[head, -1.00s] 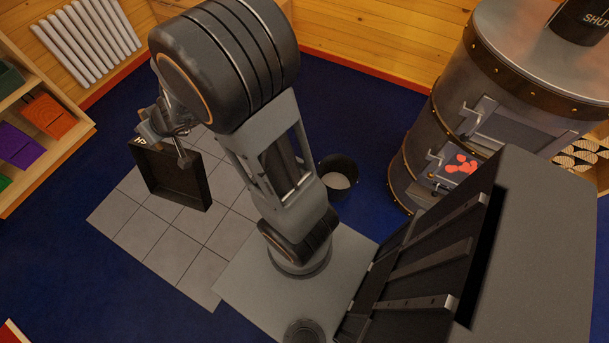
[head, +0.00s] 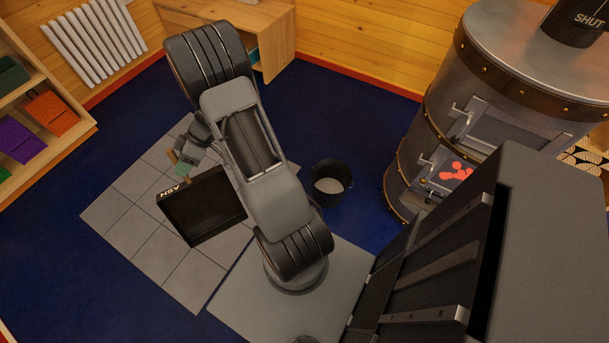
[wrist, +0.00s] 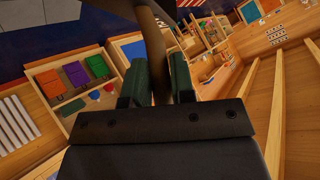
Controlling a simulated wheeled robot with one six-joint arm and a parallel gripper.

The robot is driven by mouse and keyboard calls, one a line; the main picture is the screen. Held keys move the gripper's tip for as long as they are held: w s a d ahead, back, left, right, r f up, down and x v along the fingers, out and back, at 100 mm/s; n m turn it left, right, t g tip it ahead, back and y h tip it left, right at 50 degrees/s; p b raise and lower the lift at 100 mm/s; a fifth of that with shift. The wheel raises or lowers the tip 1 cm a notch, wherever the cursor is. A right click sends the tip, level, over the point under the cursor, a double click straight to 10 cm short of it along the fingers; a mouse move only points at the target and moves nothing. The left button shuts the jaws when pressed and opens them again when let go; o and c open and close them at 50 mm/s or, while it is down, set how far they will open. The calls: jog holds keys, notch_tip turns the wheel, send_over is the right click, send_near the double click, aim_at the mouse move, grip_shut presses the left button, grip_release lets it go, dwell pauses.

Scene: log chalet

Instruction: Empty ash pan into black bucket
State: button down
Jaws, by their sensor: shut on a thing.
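The ash pan (head: 203,212) is a black, shallow, rectangular tray marked ASH, held in the air over the grey floor tiles. It is tilted, and its dark inside faces the head camera; I see no ash in it. My gripper (head: 183,167) is at the pan's upper left end. In the wrist view my gripper (wrist: 158,82) has its green pads shut on the pan's brown handle (wrist: 154,45). The black bucket (head: 320,196) stands upright on the blue floor, right of my arm and apart from the pan. Something light grey shows inside it.
The round metal stove (head: 425,130) stands right of the bucket, with red glowing shapes at its lower door. A shelf with coloured bins (head: 50,112) is at the left. A wooden desk (head: 270,45) stands at the back wall. Blue floor behind the bucket is clear.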

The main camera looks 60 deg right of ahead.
aim_at(220, 167)
jog(key=s+d+f+n+g, duration=0.1)
jog(key=s+f+n+g, duration=0.1)
jog(key=f, duration=0.1)
jog(key=s+d+f+n+g+b, duration=0.1)
jog(key=d+f+n+g, duration=0.1)
jog(key=s+d+f+n+g+b, duration=0.1)
jog(key=s+d+f+g, duration=0.1)
jog(key=f, duration=0.1)
jog(key=shift+s+d+f+n, duration=0.2)
jog(key=shift+s+f+n, duration=0.1)
jog(key=shift+f+n, duration=0.1)
jog(key=s+d+f+n+g+h+b, duration=0.35)
jog(key=s+d+f+n+h, duration=0.4)
jog(key=s+d, duration=0.35)
jog(key=s+d+f+n+g+h+b, duration=0.35)
jog(key=s+d+f+n+h, duration=0.25)
jog(key=s+d+f+n, duration=0.5)
jog(key=a+f+m+g+h+b, duration=0.1)
jog(key=a+f+m+h+b, duration=0.1)
jog(key=b, duration=0.4)
jog(key=a+f+m+g+h+b, duration=0.1)
jog(key=a+f+m+h+b, duration=0.1)
jog(key=f+b, duration=0.3)
jog(key=w+a+f+m+g+h+b, duration=0.1)
jog(key=a+f+m+h+b, duration=0.1)
jog(key=b, duration=0.7)
jog(key=shift+f+m, duration=0.75)
jog(key=shift+f, duration=0.45)
